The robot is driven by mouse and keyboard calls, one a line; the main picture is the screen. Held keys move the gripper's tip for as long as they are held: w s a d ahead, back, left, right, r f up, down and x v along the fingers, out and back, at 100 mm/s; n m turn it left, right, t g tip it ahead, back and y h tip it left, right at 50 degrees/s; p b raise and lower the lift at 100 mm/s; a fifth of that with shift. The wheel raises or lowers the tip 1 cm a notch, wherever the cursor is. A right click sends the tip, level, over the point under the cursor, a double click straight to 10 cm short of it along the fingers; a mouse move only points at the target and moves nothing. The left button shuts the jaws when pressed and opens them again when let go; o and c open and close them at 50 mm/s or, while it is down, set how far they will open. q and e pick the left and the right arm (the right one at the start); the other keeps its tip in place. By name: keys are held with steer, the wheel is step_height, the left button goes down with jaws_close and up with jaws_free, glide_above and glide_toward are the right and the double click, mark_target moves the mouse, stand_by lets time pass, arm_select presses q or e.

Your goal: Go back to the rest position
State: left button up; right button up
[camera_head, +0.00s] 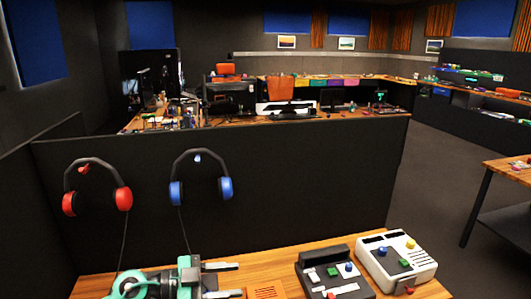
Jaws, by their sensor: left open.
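My left gripper (222,280) reaches in from the bottom left, low over the wooden desk (287,257). Its two fingers point right and are apart, with nothing between them. To its right stands a black panel (318,263) with a blue ball, a green piece, a white piece and a red piece. Right of that is a white panel (372,265) with a yellow ball, green pieces and a red piece. The gripper is apart from both panels. My right gripper is not in view.
An orange slotted piece (267,292) lies just right of my left gripper. A dark partition (290,190) stands behind the desk. Red headphones (69,204) and blue headphones (175,192) hang on it. Another wooden table (511,171) is at the right, across open floor.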

arm_select(q)
steer(key=a+r+n+t+y, duration=0.45)
steer(key=n+t, duration=0.55)
steer(key=t, duration=0.5)
steer(key=s+a+f+n+g+y, duration=0.2)
steer(key=a+f+n+y, duration=0.3)
steer(key=f+y, duration=0.2)
steer(key=s+a+f+n+g+y, duration=0.1)
steer(key=s+a+f+n+y, duration=0.2)
steer(key=a+f+n+y, duration=0.3)
steer(key=s+d+f+m+g+h, duration=0.1)
steer(key=s+f+m+g, duration=0.1)
steer(key=s+f+g, duration=0.7)
steer(key=s+f+m+g, duration=0.2)
steer(key=s+f+g, duration=0.3)
steer(key=s, duration=0.8)
step_height(320, 180, down, 30)
steer(key=s+a+f+g, duration=0.1)
steer(key=s+a+f, duration=0.2)
steer(key=s+f, duration=1.6)
step_height(320, 180, down, 2)
steer(key=shift+s+a+f+m, duration=0.15)
steer(key=shift+s+a+m, duration=0.1)
steer(key=shift+m, duration=0.15)
